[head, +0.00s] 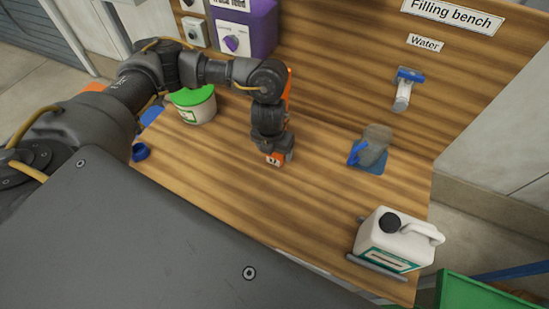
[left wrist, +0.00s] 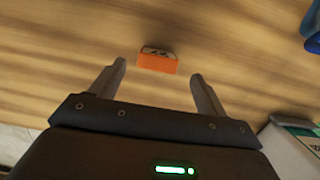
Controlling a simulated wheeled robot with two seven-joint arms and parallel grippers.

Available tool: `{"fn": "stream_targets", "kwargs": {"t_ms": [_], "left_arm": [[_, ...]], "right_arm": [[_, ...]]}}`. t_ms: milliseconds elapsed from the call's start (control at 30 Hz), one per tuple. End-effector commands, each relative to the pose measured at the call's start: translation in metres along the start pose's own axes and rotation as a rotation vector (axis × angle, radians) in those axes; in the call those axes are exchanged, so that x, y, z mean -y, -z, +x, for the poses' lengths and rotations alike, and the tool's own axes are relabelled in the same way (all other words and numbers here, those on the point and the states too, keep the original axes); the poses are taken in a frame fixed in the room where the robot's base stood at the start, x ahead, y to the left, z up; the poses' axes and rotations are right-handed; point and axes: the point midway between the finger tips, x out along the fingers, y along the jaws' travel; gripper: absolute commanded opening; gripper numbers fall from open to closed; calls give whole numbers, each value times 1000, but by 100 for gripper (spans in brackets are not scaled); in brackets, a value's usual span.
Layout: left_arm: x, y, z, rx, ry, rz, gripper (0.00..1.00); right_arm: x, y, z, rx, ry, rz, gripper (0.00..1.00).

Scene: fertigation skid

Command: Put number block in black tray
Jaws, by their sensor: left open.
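The number block is a small orange block with dark marks on a pale face. In the left wrist view the block (left wrist: 157,63) lies on the wooden bench, between the lines of the two fingers and around their tips. My left gripper (left wrist: 159,70) is open, its fingers apart on either side with visible gaps to the block. In the head view the gripper (head: 277,148) points down over the middle of the bench, with the orange block (head: 273,160) at its lower end. I cannot make out a black tray clearly in either view. My right gripper is not in view.
A white jerrycan (head: 395,242) stands at the bench's right front on a dark flat piece (head: 375,266). A clear jug with a blue handle (head: 370,150) stands at the back right. A green-lidded tub (head: 195,105) and a blue cap (head: 140,152) are at left.

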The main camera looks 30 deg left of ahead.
Motion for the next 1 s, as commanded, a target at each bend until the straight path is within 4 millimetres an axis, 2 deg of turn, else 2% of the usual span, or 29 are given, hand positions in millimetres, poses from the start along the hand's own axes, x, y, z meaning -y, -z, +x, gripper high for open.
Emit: {"fn": "stream_targets", "kwargs": {"t_ms": [300, 633, 1000], "left_arm": [[-2, 0, 42, -4, 0, -3, 75], [-3, -1, 46, -1, 0, -1, 75], [-3, -1, 46, -1, 0, -1, 28]], "right_arm": [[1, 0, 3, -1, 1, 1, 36], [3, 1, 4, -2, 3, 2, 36], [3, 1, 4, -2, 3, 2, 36]]}}
